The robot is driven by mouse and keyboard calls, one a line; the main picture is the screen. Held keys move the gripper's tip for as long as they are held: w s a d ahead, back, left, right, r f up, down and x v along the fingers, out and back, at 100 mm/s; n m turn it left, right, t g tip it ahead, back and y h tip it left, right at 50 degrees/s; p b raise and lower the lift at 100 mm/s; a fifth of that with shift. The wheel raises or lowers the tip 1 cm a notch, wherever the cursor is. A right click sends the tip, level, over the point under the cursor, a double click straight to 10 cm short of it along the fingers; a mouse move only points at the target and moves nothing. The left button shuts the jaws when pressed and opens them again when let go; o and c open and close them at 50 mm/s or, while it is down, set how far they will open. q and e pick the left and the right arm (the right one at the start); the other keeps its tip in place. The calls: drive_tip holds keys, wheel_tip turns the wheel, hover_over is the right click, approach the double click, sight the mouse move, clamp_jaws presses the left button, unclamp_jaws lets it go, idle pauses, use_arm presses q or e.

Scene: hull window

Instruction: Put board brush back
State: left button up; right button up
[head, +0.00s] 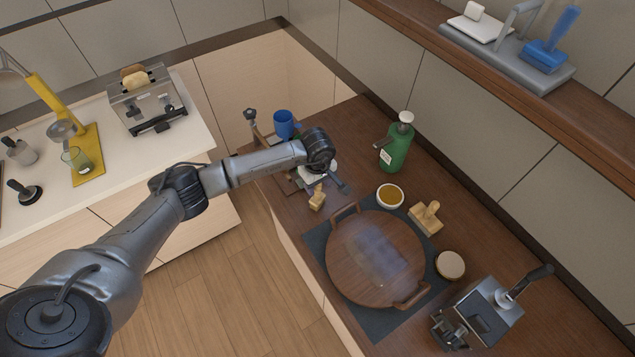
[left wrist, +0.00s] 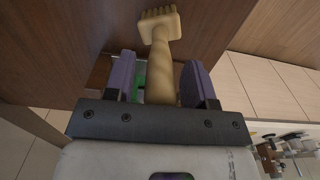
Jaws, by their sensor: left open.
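A small pale wooden brush (head: 317,197) shows just below my left gripper (head: 326,182) in the head view, at the left edge of the dark wooden counter. In the left wrist view, its handle (left wrist: 160,62) runs between the two fingers of my left gripper (left wrist: 161,80), and its toothed head points away from the wrist. The fingers stand apart, with a gap on at least one side of the handle. A round wooden board (head: 376,257) with two handles lies on a dark mat, with a hazy whitish patch on it. My right gripper is not in view.
A wooden block with a knob (head: 427,217), an amber bowl (head: 390,196), a round pale-topped pot (head: 450,264) and a green pump bottle (head: 396,143) stand around the board. A metal machine (head: 478,312) is at front right. A blue mug (head: 284,124) is behind my gripper.

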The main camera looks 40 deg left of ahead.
use_arm(q)
drive_tip(key=shift+r, duration=0.1)
drive_tip(key=shift+r, duration=0.55)
wheel_tip(320, 180, up, 11)
drive_tip(key=shift+b, duration=0.75)
